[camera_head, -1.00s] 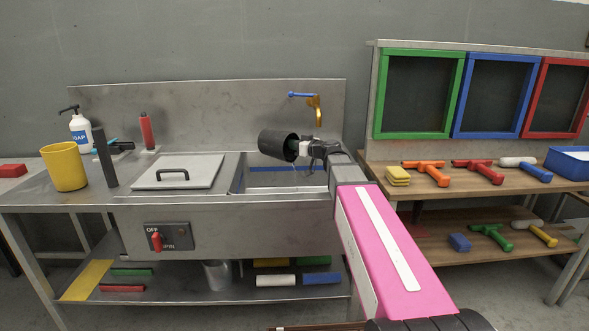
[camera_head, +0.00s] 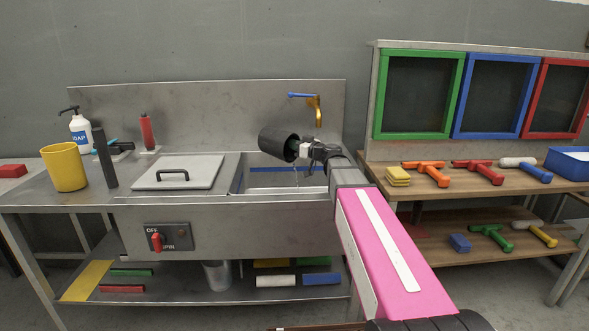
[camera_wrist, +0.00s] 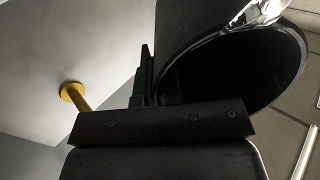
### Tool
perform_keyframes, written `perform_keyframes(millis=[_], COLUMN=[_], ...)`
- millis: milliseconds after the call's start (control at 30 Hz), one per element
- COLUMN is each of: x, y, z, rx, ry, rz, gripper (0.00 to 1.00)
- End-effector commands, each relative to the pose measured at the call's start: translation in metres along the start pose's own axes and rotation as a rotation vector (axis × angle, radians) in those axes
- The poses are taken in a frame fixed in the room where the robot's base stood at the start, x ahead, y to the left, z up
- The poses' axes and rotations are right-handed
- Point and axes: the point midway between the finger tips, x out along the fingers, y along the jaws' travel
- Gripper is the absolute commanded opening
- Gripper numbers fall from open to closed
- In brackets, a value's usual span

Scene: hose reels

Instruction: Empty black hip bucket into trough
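The black hip bucket (camera_head: 277,143) is held on its side over the trough (camera_head: 287,191), its mouth facing right and slightly down. A thin stream of water (camera_head: 296,177) falls from its rim into the trough. My gripper (camera_head: 305,150) is at the bucket's mouth side and appears shut on its dark green handle, though the fingers partly hide the grip. In the wrist view, the dark bucket mouth (camera_wrist: 235,75) fills the upper right, with bright water (camera_wrist: 262,12) at its rim and a piece of dark green (camera_wrist: 144,76) beside it.
A brass tap (camera_head: 318,110) with a blue lever stands behind the trough. A grey lid (camera_head: 200,172) with a black handle lies left of the trough. A yellow cup (camera_head: 64,167), black cylinder (camera_head: 104,160) and soap bottle (camera_head: 81,131) stand further left. A wooden bench (camera_head: 470,178) is at right.

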Motion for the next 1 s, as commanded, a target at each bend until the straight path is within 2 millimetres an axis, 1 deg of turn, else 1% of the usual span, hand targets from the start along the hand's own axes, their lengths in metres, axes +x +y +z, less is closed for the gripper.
perform_keyframes(millis=[567,1000], x=[-0.0018,-0.0089], y=[-0.0001,-0.0003], z=[-0.0015,-0.0034], rx=[-0.001,-0.007], ry=[0.071,0.188], rz=[-0.001,-0.002], gripper=[0.00,0.00])
